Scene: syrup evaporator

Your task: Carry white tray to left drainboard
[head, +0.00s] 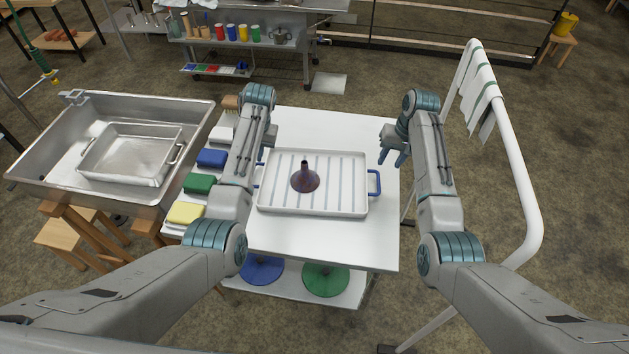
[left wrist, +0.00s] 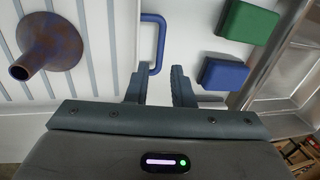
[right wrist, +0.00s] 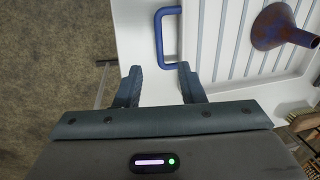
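The white tray (head: 335,206) lies on the white table, with grey-blue stripes and a blue handle at each end. A dark purple-brown funnel (head: 305,180) stands on it, spout up. My left gripper (left wrist: 157,85) is open and empty above the table, close to the tray's left handle (left wrist: 157,45); in the head view my arm partly hides it. My right gripper (right wrist: 158,82) is open and empty near the right handle (right wrist: 161,35); in the head view it shows (head: 393,150) above and beyond that handle. I cannot tell which surface is the left drainboard.
Blue (head: 212,158), green (head: 198,183) and yellow (head: 186,213) blocks line the table's left side. A steel basin (head: 190,112) holding a metal pan (head: 130,152) stands left. A white rail (head: 520,180) with a striped towel stands right. The table (head: 330,125) is clear behind the tray.

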